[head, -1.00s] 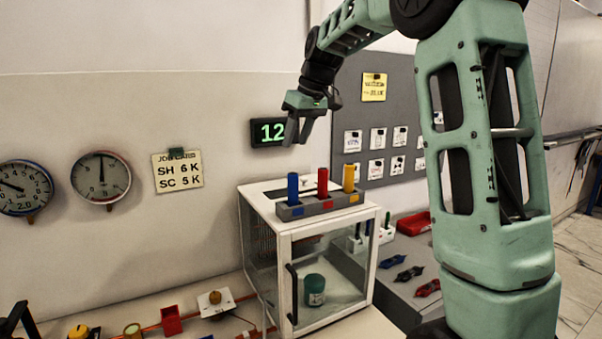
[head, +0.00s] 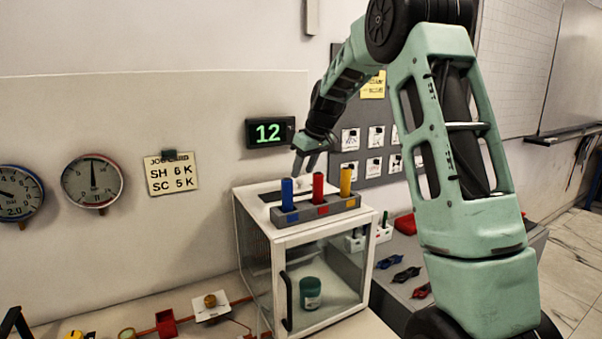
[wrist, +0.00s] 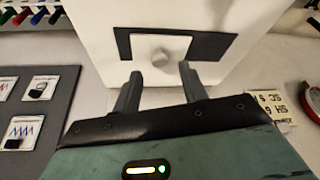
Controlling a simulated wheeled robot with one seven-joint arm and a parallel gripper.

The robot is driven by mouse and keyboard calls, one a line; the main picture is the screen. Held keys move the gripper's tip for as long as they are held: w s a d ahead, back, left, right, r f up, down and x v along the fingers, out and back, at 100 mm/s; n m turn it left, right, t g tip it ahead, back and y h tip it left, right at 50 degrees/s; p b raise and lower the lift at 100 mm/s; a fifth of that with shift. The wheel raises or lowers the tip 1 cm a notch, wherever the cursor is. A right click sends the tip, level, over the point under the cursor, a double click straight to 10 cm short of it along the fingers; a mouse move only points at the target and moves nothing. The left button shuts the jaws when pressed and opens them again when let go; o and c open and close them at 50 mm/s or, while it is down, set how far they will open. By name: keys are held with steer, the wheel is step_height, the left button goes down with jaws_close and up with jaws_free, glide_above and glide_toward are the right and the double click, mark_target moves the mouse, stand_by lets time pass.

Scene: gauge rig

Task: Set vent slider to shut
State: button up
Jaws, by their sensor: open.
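The vent slider (wrist: 162,57) is a pale plate with a round knob, in a dark slot (wrist: 212,46) on the white top of the glass-fronted cabinet (wrist: 95,20). Dark shows on both sides of the plate, more on the right in the wrist view. In the head view, part of the dark slot (head: 268,196) shows behind the coloured rods; the knob is not clear there. My gripper (wrist: 160,72) is open and empty, its two fingers pointing toward the knob from either side. In the head view my gripper (head: 306,170) hangs above the cabinet's rear top, apparently clear of it.
Blue, red and yellow rods (head: 318,191) stand in a grey holder (head: 300,213) along the cabinet's front top edge. A green-lit display reading 12 (head: 270,132) and a job card (head: 171,174) hang on the wall. A green jar (head: 310,293) is inside the cabinet.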

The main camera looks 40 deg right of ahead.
mark_target(299, 180)
steer(key=shift+x, duration=1.6)
jaws_close()
steer(key=a, duration=0.2)
steer(key=w+a, duration=0.1)
steer(key=a, duration=0.4)
steer(key=shift+w, duration=0.4)
steer(key=shift+a, duration=0.1)
jaws_free()
steer(key=shift+a, duration=0.1)
